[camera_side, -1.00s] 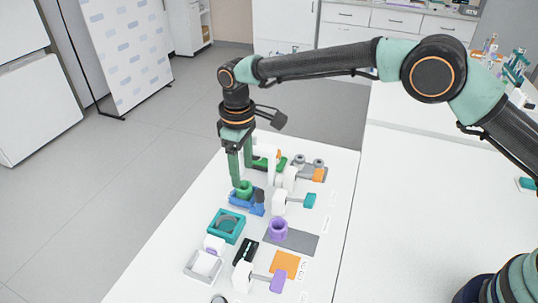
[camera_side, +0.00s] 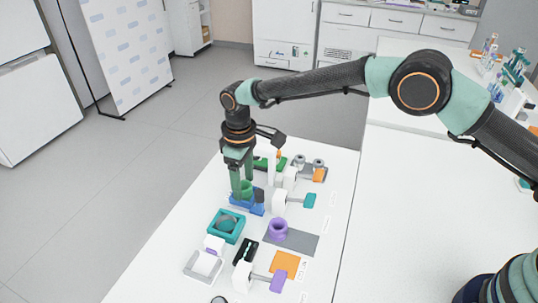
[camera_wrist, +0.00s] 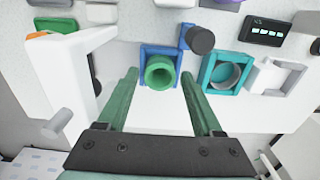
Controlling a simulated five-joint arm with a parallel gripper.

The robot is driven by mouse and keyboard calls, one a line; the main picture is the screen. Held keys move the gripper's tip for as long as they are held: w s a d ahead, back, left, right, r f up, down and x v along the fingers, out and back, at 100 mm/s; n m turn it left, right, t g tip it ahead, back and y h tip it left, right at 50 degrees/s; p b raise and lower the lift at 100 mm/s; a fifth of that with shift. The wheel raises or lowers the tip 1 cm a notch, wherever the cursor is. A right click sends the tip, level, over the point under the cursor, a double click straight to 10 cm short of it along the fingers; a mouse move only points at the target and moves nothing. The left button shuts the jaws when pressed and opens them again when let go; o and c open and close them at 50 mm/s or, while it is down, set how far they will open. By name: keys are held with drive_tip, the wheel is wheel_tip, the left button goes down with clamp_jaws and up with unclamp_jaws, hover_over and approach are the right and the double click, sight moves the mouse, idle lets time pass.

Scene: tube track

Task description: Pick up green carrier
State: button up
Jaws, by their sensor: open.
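The green carrier (camera_side: 246,189) is a small round cup with a hollow centre. It sits in a blue square holder (camera_side: 240,206). In the wrist view the carrier (camera_wrist: 159,73) stands upright in the blue frame (camera_wrist: 144,52). My gripper (camera_side: 242,187) is over the blue holder with its green fingers pointing down. In the wrist view the fingers (camera_wrist: 160,75) are apart, one to each side of the carrier, with visible gaps. I cannot tell how low the fingertips are relative to the carrier.
A dark round knob (camera_wrist: 202,41) stands beside the blue holder. A teal square tray (camera_side: 226,226) is in front, and a purple cup (camera_side: 278,229) rests on a grey mat (camera_side: 301,241). A white upright (camera_wrist: 72,68) stands close to the left finger in the wrist view.

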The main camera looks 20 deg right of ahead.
drive_tip(key=c, duration=0.9)
drive_tip(key=shift+r, duration=2.8)
